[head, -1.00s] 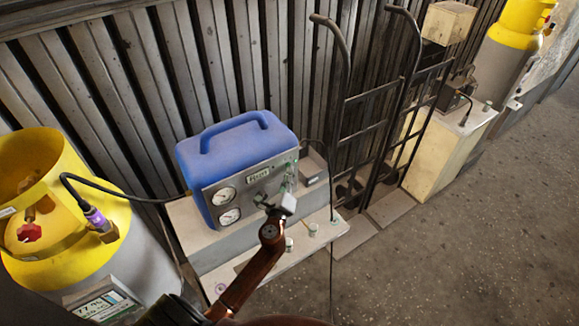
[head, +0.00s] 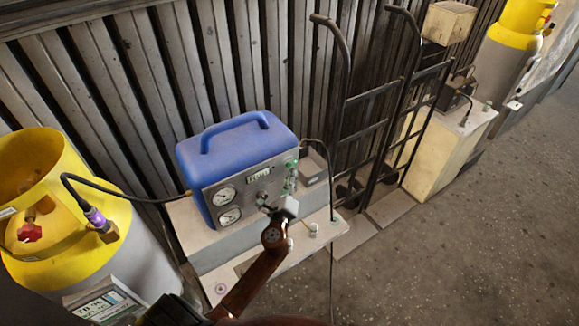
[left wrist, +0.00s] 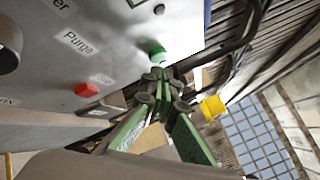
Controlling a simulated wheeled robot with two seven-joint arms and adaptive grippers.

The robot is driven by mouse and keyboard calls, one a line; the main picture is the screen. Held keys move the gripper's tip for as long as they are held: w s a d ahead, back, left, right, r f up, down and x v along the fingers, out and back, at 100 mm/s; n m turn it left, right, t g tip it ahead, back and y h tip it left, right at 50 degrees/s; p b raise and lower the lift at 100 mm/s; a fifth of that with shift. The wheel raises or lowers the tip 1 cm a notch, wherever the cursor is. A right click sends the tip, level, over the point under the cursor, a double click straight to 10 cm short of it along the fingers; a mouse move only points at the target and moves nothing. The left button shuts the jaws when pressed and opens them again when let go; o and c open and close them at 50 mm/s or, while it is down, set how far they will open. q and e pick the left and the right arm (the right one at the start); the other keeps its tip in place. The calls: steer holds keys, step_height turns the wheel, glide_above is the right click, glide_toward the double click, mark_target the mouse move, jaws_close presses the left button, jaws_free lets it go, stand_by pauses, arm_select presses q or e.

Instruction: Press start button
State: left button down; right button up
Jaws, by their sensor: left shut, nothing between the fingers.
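The blue machine (head: 238,140) stands on a grey stand, with two round gauges and a small display on its front panel. My left gripper (head: 267,209) is shut and empty in front of the panel. In the left wrist view, a round green button (left wrist: 156,51) sits near the panel edge, just beyond the shut fingertips (left wrist: 160,76). I cannot tell whether they touch it. A red button (left wrist: 87,90) lies left of the fingers, with a label beside it too small to read. A "Purge" label (left wrist: 78,42) is above it. My right gripper is out of view.
A yellow-topped cylinder (head: 50,262) with a hose to the machine stands at the left. A black hand truck (head: 375,100) leans against the ribbed wall (head: 150,70) right of the machine.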

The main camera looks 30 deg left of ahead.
arm_select(q)
steer(key=d, duration=0.1)
steer(key=s+d, duration=0.1)
steer(key=d, duration=0.1)
steer(key=s+d, duration=0.1)
steer(key=shift+d, duration=0.4)
stand_by(0.5)
steer(key=shift+d, duration=0.1)
